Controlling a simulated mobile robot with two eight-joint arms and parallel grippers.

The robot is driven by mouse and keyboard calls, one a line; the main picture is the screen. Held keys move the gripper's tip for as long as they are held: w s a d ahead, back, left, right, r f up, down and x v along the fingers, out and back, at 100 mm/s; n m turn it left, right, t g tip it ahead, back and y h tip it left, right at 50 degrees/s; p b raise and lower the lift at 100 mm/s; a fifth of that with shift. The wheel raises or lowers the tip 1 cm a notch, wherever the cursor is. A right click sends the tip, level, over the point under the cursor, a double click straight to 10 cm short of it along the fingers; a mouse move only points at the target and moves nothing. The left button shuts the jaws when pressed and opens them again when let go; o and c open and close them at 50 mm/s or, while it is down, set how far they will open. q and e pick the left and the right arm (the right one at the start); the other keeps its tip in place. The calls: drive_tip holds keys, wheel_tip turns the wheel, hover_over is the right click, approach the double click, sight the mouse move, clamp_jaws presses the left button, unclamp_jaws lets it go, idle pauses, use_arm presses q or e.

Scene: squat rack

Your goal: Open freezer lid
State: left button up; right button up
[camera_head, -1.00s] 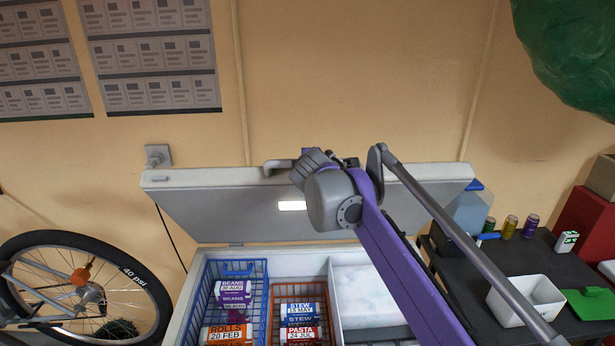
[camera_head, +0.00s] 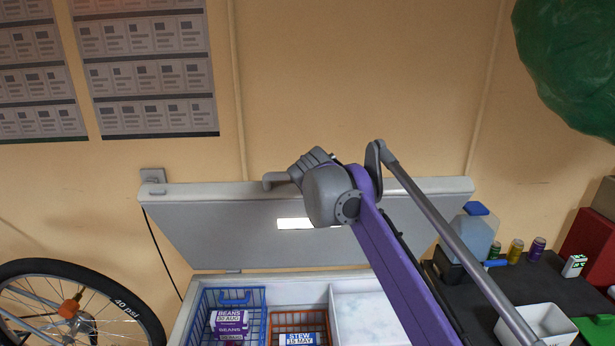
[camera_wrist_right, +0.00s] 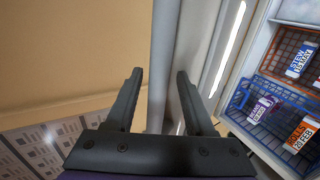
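The chest freezer's lid (camera_head: 210,222) stands raised, its pale grey underside with a lit strip facing me. A grey handle (camera_head: 275,181) shows at its top edge, left of my wrist. My right arm reaches up to that edge; its wrist hides the fingers and part of the handle in the head view. In the right wrist view my right gripper (camera_wrist_right: 157,95) has its two dark fingers apart. A grey bar or lid edge (camera_wrist_right: 163,50) runs between them; I cannot tell whether they touch it. My left gripper is not in view.
The open freezer holds a blue basket (camera_head: 258,297) and an orange basket (camera_head: 297,318) with labelled packs, beside a white compartment (camera_head: 362,312). A bicycle wheel (camera_head: 140,290) is at left. A dark table (camera_head: 480,285) with a jug and cans is at right. The wall is behind.

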drive_tip(key=v, duration=1.1)
drive_tip(key=shift+f, duration=0.1)
drive_tip(key=s+d+f+m+g, duration=0.2)
drive_tip(key=s+d+f+m, duration=0.2)
drive_tip(key=s+f, duration=0.35)
drive_tip(key=s+d+f+m+g+h, duration=0.1)
drive_tip(key=s+d+f+m, duration=0.4)
drive_tip(key=f, duration=0.4)
drive_tip(key=s+d+f+m+g, duration=0.2)
drive_tip(key=s+d+f+m, duration=0.2)
drive_tip(key=s+f, duration=0.4)
drive_tip(key=s+f+m+g+y, duration=0.1)
drive_tip(key=s+f+m, duration=0.4)
drive_tip(key=s+f, duration=0.7)
drive_tip(key=shift+s+d+f+g, duration=0.25)
drive_tip(key=shift+s+f+g, duration=0.05)
drive_tip(key=shift+f, duration=0.5)
